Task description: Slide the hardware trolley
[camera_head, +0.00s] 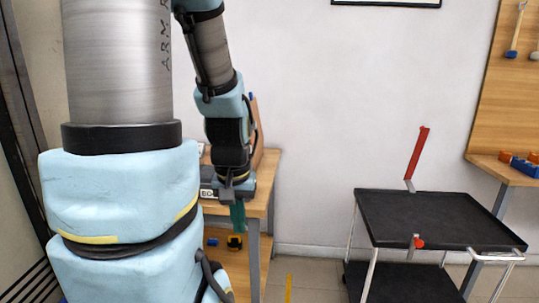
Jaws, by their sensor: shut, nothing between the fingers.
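The hardware trolley (430,218) stands at the right, with a black top tray, a lower black shelf and thin metal legs. A red upright bar (417,152) rises from its far edge. A small red knob (418,243) sits at its near edge, and a metal push handle (497,257) is at its right end. My gripper (237,218) points down in front of the wooden bench, well left of the trolley and apart from it. Its green fingers are together with nothing seen between them.
A wooden bench (262,203) stands behind my gripper, with a black and yellow item (234,242) on its lower shelf. A pegboard (510,90) with tools and a worktop with blue and orange bins (524,166) are at the right. Floor shows between bench and trolley.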

